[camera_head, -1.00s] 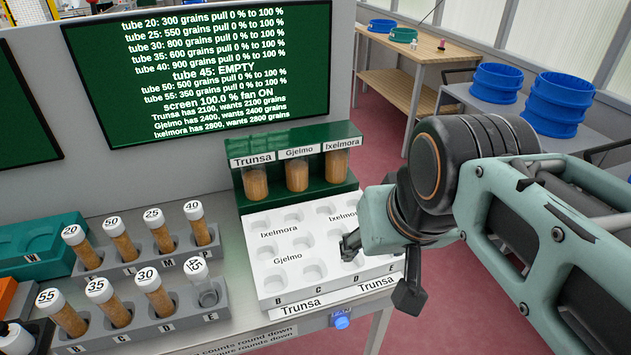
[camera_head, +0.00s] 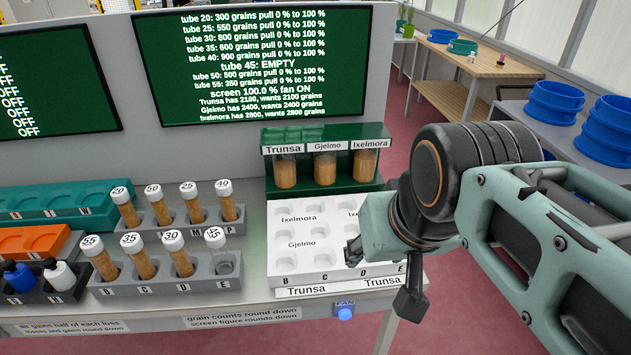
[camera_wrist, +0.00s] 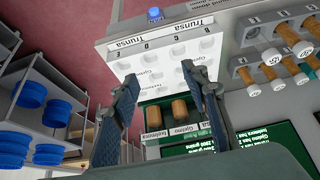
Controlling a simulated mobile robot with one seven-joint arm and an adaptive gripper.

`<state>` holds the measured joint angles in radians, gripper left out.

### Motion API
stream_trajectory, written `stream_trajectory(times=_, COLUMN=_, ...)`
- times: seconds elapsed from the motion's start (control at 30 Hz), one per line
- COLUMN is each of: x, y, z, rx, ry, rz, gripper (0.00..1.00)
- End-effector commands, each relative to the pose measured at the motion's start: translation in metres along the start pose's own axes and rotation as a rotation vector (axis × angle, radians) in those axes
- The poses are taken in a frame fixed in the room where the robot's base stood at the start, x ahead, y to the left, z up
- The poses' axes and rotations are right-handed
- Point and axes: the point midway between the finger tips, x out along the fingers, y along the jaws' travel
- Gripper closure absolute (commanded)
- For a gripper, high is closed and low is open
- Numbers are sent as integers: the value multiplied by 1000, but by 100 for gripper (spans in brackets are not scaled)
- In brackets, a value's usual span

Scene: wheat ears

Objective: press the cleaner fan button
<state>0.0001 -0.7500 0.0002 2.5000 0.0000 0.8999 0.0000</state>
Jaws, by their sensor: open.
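The fan button is a blue round knob (camera_head: 345,313) under a small FAN label on the table's front edge, in the lower middle of the head view. In the wrist view the blue button (camera_wrist: 155,14) shows at the top, beyond the white tray. My gripper (camera_head: 354,250) is above the right part of the white tray (camera_head: 284,262), up and back from the button and apart from it. In the wrist view my gripper's two fingers (camera_wrist: 166,88) are spread with nothing between them. The screen (camera_head: 255,68) reads "screen 100.0 % fan ON".
Grey racks (camera_head: 215,285) with capped grain tubes stand left of the tray. A green stand (camera_head: 273,180) with three tubes is behind it. Orange and teal holders and bottles are further left. The space in front of the table edge by the button looks clear.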

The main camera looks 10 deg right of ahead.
Motion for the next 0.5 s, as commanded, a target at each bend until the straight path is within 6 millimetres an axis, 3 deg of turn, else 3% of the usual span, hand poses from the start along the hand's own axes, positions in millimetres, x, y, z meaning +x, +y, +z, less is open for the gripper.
stream_trajectory(times=0.03, x=0, y=0, z=0, rx=0, ry=0, rz=0, gripper=66)
stream_trajectory(times=0.33, x=0, y=0, z=0, rx=0, ry=0, rz=0, gripper=99)
stream_trajectory(times=0.5, x=0, y=0, z=0, rx=0, ry=0, rz=0, gripper=100)
